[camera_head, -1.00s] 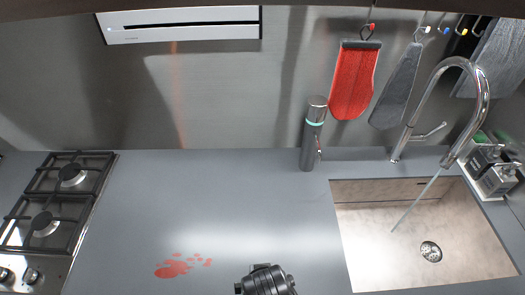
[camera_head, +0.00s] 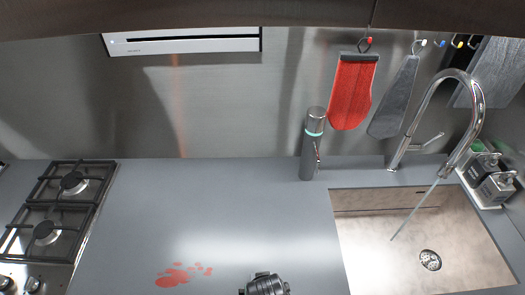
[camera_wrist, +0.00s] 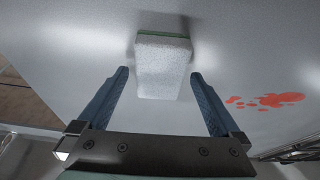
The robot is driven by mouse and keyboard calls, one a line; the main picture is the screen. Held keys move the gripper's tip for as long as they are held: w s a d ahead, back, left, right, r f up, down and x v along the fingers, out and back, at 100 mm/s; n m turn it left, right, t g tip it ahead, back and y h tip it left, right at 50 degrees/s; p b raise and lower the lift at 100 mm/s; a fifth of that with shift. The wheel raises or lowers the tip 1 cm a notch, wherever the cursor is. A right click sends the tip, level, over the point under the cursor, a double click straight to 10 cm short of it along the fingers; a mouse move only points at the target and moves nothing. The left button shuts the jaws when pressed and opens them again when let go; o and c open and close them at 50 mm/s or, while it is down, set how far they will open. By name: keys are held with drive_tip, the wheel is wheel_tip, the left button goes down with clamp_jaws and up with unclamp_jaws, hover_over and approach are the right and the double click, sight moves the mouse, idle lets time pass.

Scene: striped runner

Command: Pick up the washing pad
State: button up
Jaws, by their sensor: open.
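The washing pad (camera_wrist: 163,68) is a pale, speckled block with a green layer along its far edge. In the wrist view it lies on the grey counter at upper middle. My gripper (camera_wrist: 158,73) is open, with one blue finger on each side of the pad's near part in the picture. A gap shows between each finger and the pad. I cannot tell whether the fingertips are down at its height. The pad does not show in the head view.
A red stain (camera_head: 180,275) marks the counter (camera_head: 225,215); it also shows in the wrist view (camera_wrist: 268,100). A gas hob (camera_head: 60,215) is at left, a sink (camera_head: 385,255) with a running tap (camera_head: 475,110) at right. A dark cylindrical dispenser (camera_head: 310,150) stands near the back wall.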

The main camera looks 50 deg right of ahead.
drive_tip(key=shift+f, duration=0.25)
idle(0.4)
drive_tip(key=c, duration=1.3)
drive_tip(key=shift+o, duration=0.2)
drive_tip(key=shift+r, duration=0.15)
wheel_tip(320, 180, up, 10)
drive_tip(key=b, duration=0.1)
drive_tip(key=shift+r, duration=0.15)
